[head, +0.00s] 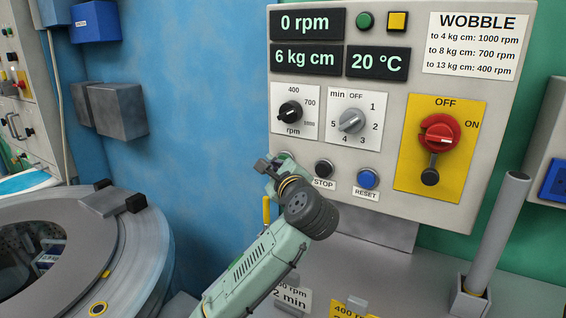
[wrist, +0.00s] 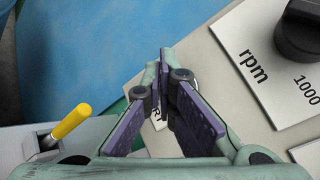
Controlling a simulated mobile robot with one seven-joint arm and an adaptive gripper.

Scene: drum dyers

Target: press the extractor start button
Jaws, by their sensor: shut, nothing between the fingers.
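The grey control panel (head: 390,85) fills the upper right of the head view. My gripper (head: 268,166) is at its lower left edge, with its fingers shut and empty. In the wrist view my fingertips (wrist: 164,58) point at the panel face. The start button is hidden behind my fingers. Part of its label, ending in "RT", shows between the fingers in the wrist view. I cannot tell whether the fingertips touch the button. To the right are the black STOP button (head: 324,168) and the blue RESET button (head: 368,179).
Above are the rpm knob (head: 290,112), the timer knob (head: 352,121) and the red main switch (head: 439,133). The displays read 0 rpm, 6 kg cm and 20 °C. A yellow-tipped lever (wrist: 72,121) stands below left of my fingers. The round drum machine (head: 145,250) is at left.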

